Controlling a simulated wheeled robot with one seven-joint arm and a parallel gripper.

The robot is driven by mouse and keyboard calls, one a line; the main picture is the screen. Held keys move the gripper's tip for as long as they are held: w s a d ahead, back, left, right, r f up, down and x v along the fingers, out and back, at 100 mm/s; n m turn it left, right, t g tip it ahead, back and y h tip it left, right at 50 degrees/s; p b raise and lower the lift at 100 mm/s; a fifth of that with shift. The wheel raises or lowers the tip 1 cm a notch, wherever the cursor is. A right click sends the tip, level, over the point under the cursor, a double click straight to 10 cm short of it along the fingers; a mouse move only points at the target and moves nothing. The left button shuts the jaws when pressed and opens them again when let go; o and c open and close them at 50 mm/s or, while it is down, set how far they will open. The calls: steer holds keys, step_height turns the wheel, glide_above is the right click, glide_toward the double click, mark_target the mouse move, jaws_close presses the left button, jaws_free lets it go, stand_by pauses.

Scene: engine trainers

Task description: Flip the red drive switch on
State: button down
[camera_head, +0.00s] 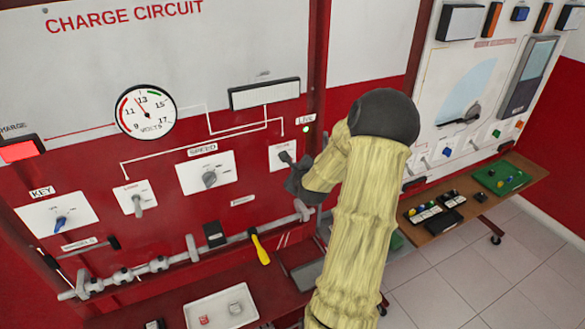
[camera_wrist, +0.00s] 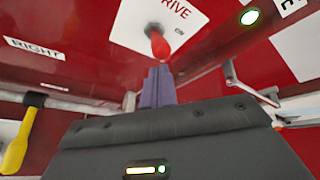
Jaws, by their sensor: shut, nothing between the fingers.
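The red drive switch (camera_wrist: 159,45) sticks out from a white plate marked DRIVE (camera_wrist: 181,24) in the wrist view, with a small ON label to its right. In the head view the white plate (camera_head: 277,163) is just left of my arm, which partly crowds it. My gripper (camera_wrist: 158,72) is shut and empty, its bluish fingers together just below the lever's red tip. I cannot tell whether they touch it. In the head view my gripper (camera_head: 292,178) is dark and small beside the plate.
A lit green lamp (camera_wrist: 249,16) is right of the plate, labelled LIVE in the head view (camera_head: 306,129). A grey rail (camera_head: 190,254) and a yellow-handled tool (camera_head: 260,250) are below. A white tray (camera_head: 190,309) is on the bench. Other switches are to the left.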

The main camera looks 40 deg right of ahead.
steer(key=shift+r+p, duration=0.55)
steer(key=shift+r, duration=0.25)
steer(key=shift+f, duration=0.1)
step_height(320, 180, down, 3)
steer(key=s+d+b, duration=0.2)
steer(key=d, duration=0.1)
steer(key=s+a+r+b, duration=0.1)
steer(key=s+a+r, duration=0.4)
steer(key=s+r, duration=0.1)
steer(key=shift+s+r+b, duration=0.2)
steer(key=shift+r+b, duration=0.2)
steer(key=shift+r, duration=0.25)
steer(key=shift+d, duration=0.1)
